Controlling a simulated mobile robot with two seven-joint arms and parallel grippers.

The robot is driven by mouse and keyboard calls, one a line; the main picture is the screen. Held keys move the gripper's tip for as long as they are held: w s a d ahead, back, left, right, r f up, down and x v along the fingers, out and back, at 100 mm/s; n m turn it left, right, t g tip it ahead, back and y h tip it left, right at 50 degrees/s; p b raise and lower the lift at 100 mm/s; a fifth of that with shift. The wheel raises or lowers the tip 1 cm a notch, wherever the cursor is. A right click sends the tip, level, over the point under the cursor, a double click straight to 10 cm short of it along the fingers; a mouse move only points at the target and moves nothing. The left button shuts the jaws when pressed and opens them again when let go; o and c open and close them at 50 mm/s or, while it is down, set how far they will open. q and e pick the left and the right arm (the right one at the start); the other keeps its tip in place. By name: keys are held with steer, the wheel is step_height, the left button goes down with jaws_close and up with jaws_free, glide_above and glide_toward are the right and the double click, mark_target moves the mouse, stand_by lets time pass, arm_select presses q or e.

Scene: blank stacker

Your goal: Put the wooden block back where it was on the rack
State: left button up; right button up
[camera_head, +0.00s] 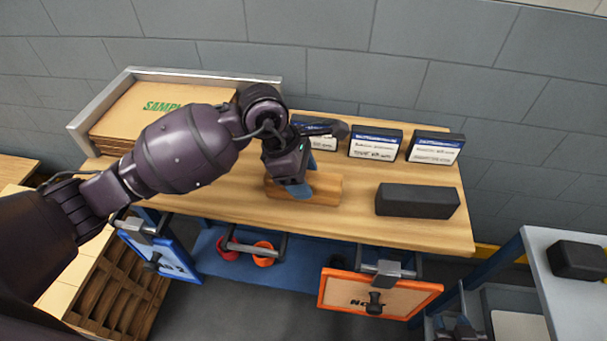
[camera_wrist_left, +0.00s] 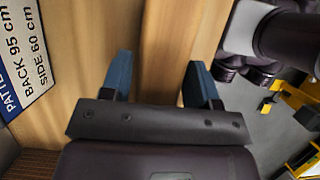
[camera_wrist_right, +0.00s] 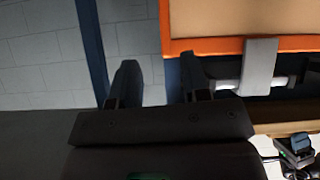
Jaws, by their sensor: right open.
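The wooden block (camera_head: 325,188) lies on the wooden bench top in the head view. My left gripper (camera_head: 300,190) is just above it, pointing down, and partly hides it. In the left wrist view, the block (camera_wrist_left: 175,40) runs between the two blue fingers of my left gripper (camera_wrist_left: 160,85). The fingers are open on either side of it; contact cannot be told. My right gripper (camera_wrist_right: 155,85) shows only in its own wrist view, open and empty, near an orange-framed panel (camera_wrist_right: 250,45). I cannot tell which structure is the rack.
A dark block (camera_head: 417,201) lies right of the wooden block. Several labelled cards (camera_head: 375,143) stand behind. A metal-edged tray (camera_head: 85,120) with stacked boards is at the left. Below hang a blue panel (camera_head: 160,262) and an orange panel (camera_head: 340,290). A slotted brown crate (camera_head: 120,290) stands at lower left.

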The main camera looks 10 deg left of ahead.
arm_select(q)
steer(key=shift+o, duration=1.1)
steer(key=shift+r, duration=0.15)
steer(key=v, duration=1.2)
steer(key=shift+s+d, duration=0.1)
